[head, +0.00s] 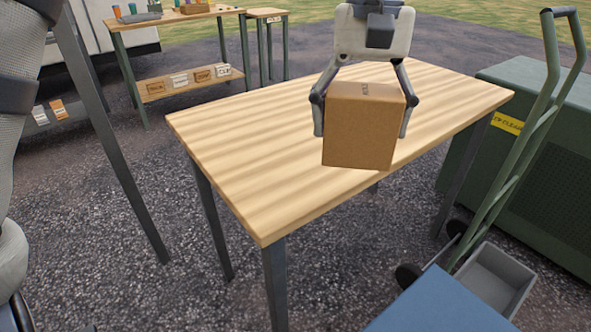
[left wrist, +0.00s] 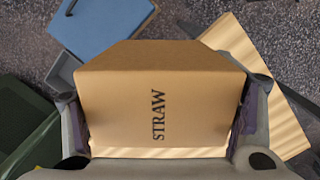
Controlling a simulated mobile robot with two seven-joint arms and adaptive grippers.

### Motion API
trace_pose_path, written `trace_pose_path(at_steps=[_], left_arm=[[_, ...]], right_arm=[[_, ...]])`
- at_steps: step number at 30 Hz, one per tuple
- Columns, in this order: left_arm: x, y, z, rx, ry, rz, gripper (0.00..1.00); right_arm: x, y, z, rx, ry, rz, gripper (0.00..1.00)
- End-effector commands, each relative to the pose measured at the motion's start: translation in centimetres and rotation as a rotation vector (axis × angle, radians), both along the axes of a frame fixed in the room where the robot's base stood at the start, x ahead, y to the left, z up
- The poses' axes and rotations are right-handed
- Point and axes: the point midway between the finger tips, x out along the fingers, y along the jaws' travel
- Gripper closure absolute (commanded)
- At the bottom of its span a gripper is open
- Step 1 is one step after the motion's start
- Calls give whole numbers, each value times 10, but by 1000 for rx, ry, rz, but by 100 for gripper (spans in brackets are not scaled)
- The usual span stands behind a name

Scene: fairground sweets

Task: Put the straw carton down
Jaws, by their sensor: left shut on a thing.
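The straw carton (head: 360,128) is a brown cardboard box over the wooden table (head: 250,160), close to its right-hand long edge in the head view. My left gripper (head: 361,133) is shut on it, with one finger on each of two opposite sides. In the left wrist view the carton (left wrist: 158,110) fills the middle between the fingers, with "STRAW" printed on its face. It looks roughly level. I cannot tell whether its underside touches the table top. My right gripper is not in view.
The rest of the table top is bare. A green hand truck (head: 520,150) stands to the right before a green cabinet (head: 560,170). A blue-topped thing (head: 440,305) is at the bottom right. A farther table (head: 180,18) holds small coloured items, with labelled boxes on its lower shelf.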

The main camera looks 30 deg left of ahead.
Motion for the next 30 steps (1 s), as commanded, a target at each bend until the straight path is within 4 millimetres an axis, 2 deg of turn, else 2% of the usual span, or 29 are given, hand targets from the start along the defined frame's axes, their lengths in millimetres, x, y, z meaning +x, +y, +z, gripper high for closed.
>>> trace_pose_path(at_steps=[9, 12, 21, 25, 30], left_arm=[[15, 91, -47, -4, 8, 5, 68], [19, 109, -71, -3, 8, 4, 68], [23, 135, -103, -2, 5, 2, 68], [23, 134, -128, -1, 4, 1, 68], [23, 133, -128, 1, -2, 0, 68]], right_arm=[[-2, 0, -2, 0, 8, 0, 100], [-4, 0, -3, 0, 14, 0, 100], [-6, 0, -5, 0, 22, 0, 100], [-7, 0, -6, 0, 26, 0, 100], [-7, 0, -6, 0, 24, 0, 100]])
